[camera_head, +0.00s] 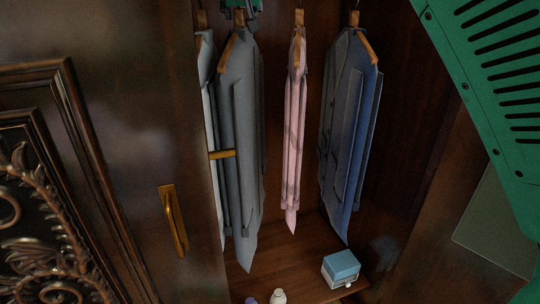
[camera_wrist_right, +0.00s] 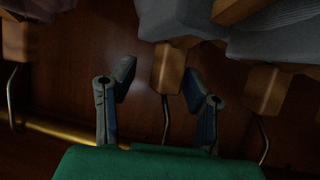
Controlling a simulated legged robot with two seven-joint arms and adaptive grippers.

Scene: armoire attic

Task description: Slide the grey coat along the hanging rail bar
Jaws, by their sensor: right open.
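The grey coat (camera_head: 240,110) hangs on a wooden hanger in the left part of the open armoire. In the right wrist view its grey cloth (camera_wrist_right: 180,17) shows at the top, below its wooden hanger (camera_wrist_right: 168,70) and metal hook. My right gripper (camera_head: 243,6) is at the top edge of the head view, by this hanger. In the wrist view my right gripper (camera_wrist_right: 158,77) is open, with the hanger and hook between its spread fingers; contact cannot be told. The brass rail bar (camera_wrist_right: 55,137) shows partly in the wrist view. My left gripper is not in view.
A pale grey garment (camera_head: 208,110) hangs close at the left. A pink garment (camera_head: 293,130) and a blue coat (camera_head: 350,130) hang to the right, with gaps between. A blue box (camera_head: 341,266) sits on the armoire floor. A carved door (camera_head: 40,190) stands at left.

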